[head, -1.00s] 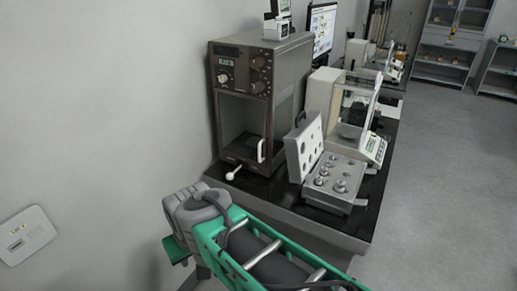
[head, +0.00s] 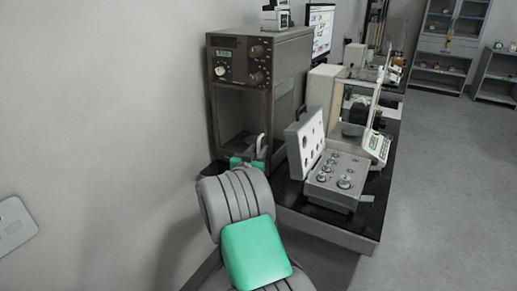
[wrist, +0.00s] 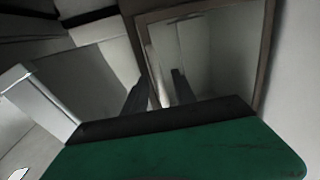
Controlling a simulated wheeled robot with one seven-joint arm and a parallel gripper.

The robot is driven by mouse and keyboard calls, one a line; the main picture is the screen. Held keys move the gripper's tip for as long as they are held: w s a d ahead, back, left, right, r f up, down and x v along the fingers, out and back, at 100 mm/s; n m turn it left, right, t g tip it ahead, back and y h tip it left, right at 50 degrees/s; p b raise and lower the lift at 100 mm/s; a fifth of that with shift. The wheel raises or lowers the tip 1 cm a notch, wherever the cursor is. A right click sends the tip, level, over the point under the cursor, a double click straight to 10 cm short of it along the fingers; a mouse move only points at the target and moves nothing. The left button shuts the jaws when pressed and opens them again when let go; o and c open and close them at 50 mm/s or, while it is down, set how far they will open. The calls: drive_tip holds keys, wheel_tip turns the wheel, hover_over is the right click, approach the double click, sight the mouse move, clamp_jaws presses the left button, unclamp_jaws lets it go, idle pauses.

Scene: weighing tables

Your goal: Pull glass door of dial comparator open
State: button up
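The dial comparator (head: 232,100) is a tall brown cabinet with a small display and knobs at its top and a framed glass front below. Its pale door handle (head: 262,144) shows just above my gripper (head: 248,159), which is at the lower front of the cabinet and mostly hidden by my arm. I cannot tell whether the fingers touch the handle.
An open case of weights (head: 335,185) stands right of the comparator on the dark bench (head: 300,212). A white balance (head: 376,145) stands behind it. A wall runs along the left. The floor (head: 440,180) right of the bench is clear.

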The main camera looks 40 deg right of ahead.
drive_tip(key=shift+w+d, duration=0.3)
drive_tip(key=shift+d, duration=0.2)
clamp_jaws()
idle(1.1)
